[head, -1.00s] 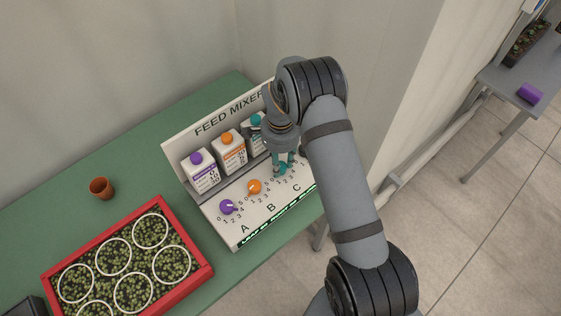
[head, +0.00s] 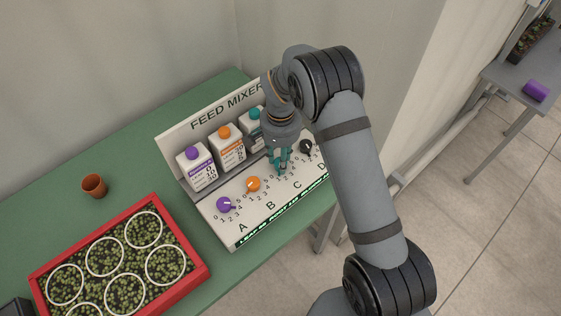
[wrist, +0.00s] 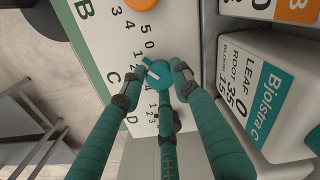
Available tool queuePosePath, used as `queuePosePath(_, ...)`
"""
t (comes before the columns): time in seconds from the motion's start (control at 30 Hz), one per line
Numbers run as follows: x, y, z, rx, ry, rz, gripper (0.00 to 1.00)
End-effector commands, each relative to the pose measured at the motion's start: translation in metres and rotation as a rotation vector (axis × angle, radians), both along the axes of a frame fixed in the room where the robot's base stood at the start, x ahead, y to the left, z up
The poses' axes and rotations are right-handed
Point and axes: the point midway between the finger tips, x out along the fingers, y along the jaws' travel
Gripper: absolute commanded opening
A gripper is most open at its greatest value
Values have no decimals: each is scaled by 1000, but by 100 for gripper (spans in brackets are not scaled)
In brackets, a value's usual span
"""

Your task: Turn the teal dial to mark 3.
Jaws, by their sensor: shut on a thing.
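The teal dial (wrist: 158,74) is on the sloped panel at letter C, in the wrist view. Its pointer with a white line is turned toward the upper left, near the low numbers 0 and 1; the exact mark is hard to read. My gripper (wrist: 155,88) has teal fingers that are shut on the dial, around its sides. In the head view my gripper (head: 281,163) is down at the panel over C, and its fingers largely hide the dial.
The feed mixer panel (head: 236,234) also carries a purple dial (head: 224,204), an orange dial (head: 253,184) and a black dial (head: 306,146). Bottles with purple (head: 192,153), orange (head: 224,132) and teal caps (head: 254,114) stand behind. A red tray (head: 205,272) and brown pot (head: 94,185) are left.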

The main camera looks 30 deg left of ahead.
Motion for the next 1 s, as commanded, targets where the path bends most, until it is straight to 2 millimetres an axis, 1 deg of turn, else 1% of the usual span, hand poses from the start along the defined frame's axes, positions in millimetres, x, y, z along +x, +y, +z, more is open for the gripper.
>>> queuePosePath(0.03,1,0,-3,1,-2,43,4)
queuePosePath(0.7,0,0,-1,1,-1,677,4)
queuePosePath(1.0,0,0,0,0,-1,924,4)
